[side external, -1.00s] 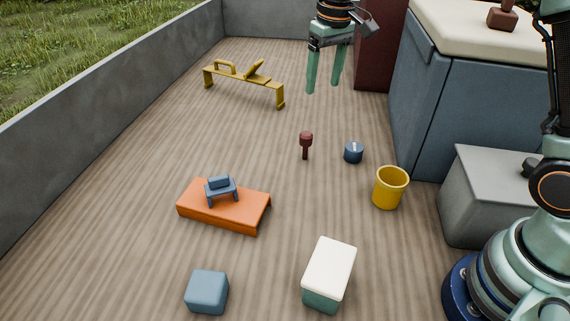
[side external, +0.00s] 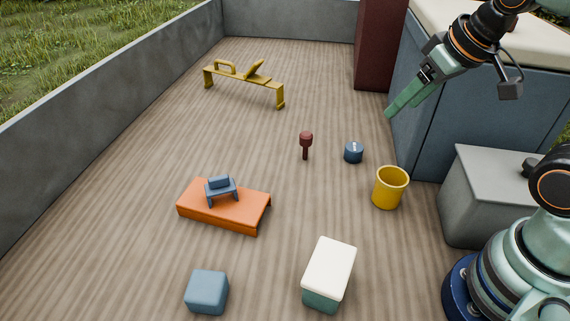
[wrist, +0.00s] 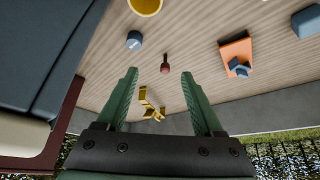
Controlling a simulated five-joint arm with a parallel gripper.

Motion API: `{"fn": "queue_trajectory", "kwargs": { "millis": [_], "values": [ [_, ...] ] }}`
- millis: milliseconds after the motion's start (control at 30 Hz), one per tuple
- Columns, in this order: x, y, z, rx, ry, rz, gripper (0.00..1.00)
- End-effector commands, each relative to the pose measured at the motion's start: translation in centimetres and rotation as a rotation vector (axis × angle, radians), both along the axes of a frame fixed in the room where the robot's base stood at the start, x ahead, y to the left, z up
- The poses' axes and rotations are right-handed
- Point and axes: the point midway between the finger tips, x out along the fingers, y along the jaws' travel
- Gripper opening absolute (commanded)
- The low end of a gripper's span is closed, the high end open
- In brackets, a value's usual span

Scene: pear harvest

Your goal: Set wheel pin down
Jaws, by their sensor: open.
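A dark red pin (side external: 306,139) with a thick head, which looks like the wheel pin, stands upright on the wooden floor near the middle. It also shows in the wrist view (wrist: 165,65), beyond and between the fingers. My gripper (side external: 400,108) is up in the air at the right, beside the blue cabinet and well apart from the pin. Its green fingers are spread in the wrist view (wrist: 159,74), with nothing held between them.
A blue round cap (side external: 353,153) and a yellow cup (side external: 389,188) stand right of the pin. An orange slab (side external: 240,209) bears a small blue stand (side external: 221,189). A yellow bench-like frame (side external: 243,84) is behind. The blue cabinet (side external: 462,130) bounds the right.

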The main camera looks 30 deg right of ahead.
Motion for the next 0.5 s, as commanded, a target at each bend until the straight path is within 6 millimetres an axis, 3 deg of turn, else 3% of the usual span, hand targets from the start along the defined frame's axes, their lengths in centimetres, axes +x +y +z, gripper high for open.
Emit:
{"fn": "queue_trajectory", "kwargs": {
  "millis": [33,100,167,500],
  "values": [
    [0.0,0.0,-0.1,0.0,0.0,0.0,0.46],
    [0.3,0.0,-0.1,0.0,0.005,0.001,0.19],
    [0.8,0.1,-0.3,-0.001,0.014,0.003,0.0],
    [7.2,0.9,-4.2,-0.003,0.101,0.026,0.0]
  ]
}}
